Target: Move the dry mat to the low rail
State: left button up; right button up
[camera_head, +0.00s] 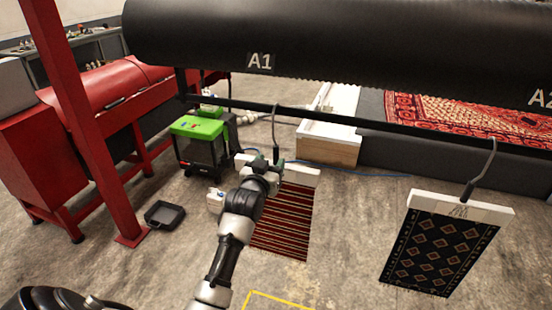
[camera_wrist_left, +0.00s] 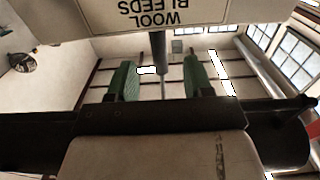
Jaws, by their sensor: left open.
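A red-and-black striped mat (camera_head: 283,222) hangs from a white hanger bar (camera_head: 303,174) with a dark hook stem (camera_head: 276,135) on a thin black rail (camera_head: 330,117). A dark mat with a diamond pattern (camera_head: 440,252) hangs from the same rail at the right. I cannot tell which mat is dry. My left gripper (camera_head: 263,164) is at the striped mat's hanger, partly covering it. In the left wrist view, its green fingertips (camera_wrist_left: 160,80) are apart, with a dark stem (camera_wrist_left: 159,50) between them; contact is unclear. My right gripper is out of view.
A large black roller (camera_head: 340,40) marked A1 spans above the rail. A red machine frame (camera_head: 90,130), a green-topped box (camera_head: 205,140) and a black tray (camera_head: 165,214) are at left. A patterned red rug (camera_head: 470,120) lies behind. Floor between the mats is clear.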

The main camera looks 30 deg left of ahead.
aim_at(275, 155)
pick_arm(q)
jog(key=shift+b+x, duration=0.6)
jog(key=shift+x, duration=1.85)
grip_shut()
jog(key=shift+r, duration=0.15)
